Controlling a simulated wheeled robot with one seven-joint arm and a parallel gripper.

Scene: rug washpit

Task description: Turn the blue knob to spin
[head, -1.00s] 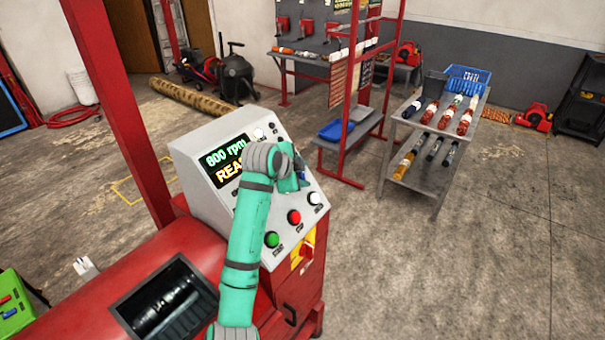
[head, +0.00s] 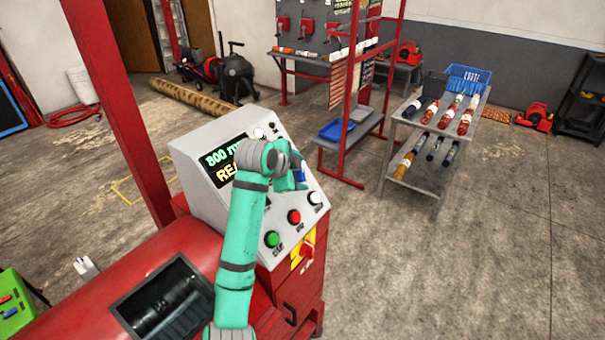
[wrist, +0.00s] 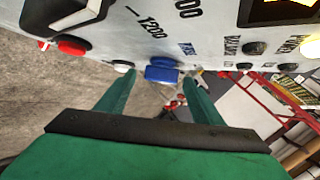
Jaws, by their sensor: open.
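The blue knob (wrist: 162,70) is on the sloping grey control panel (head: 200,187). In the wrist view it lies between my gripper's two green fingertips (wrist: 160,82), with its ridge running across the picture. The fingers are open, one to each side of it. I cannot tell whether either touches it. In the head view my gripper (head: 297,178) is at the right part of the panel, and only a small bit of blue shows beside it. My arm hides part of the panel and the display (head: 227,160), which reads 800 and part of a word.
Below the knob are a green button (head: 272,239), a red button (head: 294,216) and a white button (head: 314,198). A red rotary switch (head: 306,252) on yellow is on the cabinet front. A red post (head: 118,110) stands left. Open floor lies to the right.

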